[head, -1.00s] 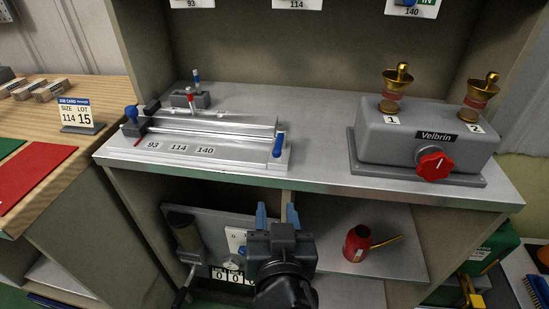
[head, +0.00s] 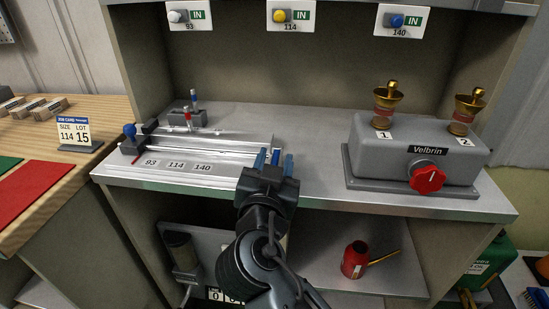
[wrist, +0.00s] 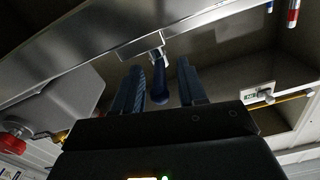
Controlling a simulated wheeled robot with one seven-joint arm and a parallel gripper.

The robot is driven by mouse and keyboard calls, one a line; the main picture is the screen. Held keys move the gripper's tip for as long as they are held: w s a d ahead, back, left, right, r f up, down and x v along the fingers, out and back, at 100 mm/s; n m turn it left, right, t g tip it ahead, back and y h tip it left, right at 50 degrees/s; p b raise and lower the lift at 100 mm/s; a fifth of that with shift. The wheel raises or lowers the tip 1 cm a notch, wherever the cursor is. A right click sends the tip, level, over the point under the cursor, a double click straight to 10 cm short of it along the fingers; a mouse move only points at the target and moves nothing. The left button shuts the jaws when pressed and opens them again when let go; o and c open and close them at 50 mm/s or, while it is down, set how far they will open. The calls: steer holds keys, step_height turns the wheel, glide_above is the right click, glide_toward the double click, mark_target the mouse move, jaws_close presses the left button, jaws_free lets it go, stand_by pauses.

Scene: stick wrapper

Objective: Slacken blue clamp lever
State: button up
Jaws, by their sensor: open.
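The blue clamp lever (head: 275,157) is at the right front end of the silver fixture (head: 215,150) on the bench shelf. In the head view it shows between the two blue fingers of my gripper (head: 275,160), which is open. My gripper body hides the fixture's right front corner in the head view.
A grey Velbrin box (head: 415,150) with a red knob (head: 427,179) stands to the right. A blue knob (head: 129,130) is at the fixture's left end. A red oil can (head: 355,259) sits on the lower shelf. The shelf between fixture and box is clear.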

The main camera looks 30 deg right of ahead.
steer(key=shift+w+d, duration=0.2)
steer(key=shift+w, duration=0.05)
jaws_close()
stand_by(0.6)
